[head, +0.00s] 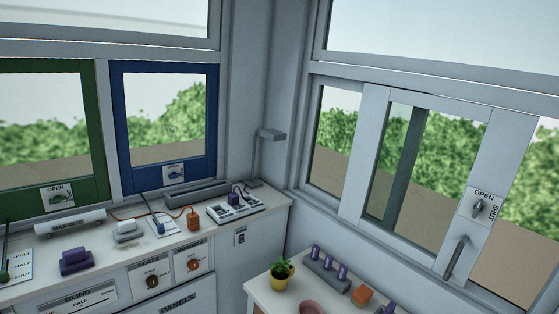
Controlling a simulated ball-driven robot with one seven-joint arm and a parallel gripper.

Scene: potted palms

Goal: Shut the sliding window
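The sliding window (375,93) is set in the pale wall on the right. Its pale sash has a wide right upright (492,160) with a grey bar handle (456,258) low on it. Above the handle is a small latch or knob (479,208) on a plate marked OPEN and SHUT. A dark green upright (405,165) shows through the glass. Green hedge shows on both sides of the sash. I cannot tell how far the sash stands open. My gripper is not in view.
A low bench (262,291) below the window carries a yellow potted plant (281,273), a rack of purple pegs (328,271) and an orange block (362,295). A counter (215,237) with switches runs left under green (99,120) and blue (116,125) framed windows.

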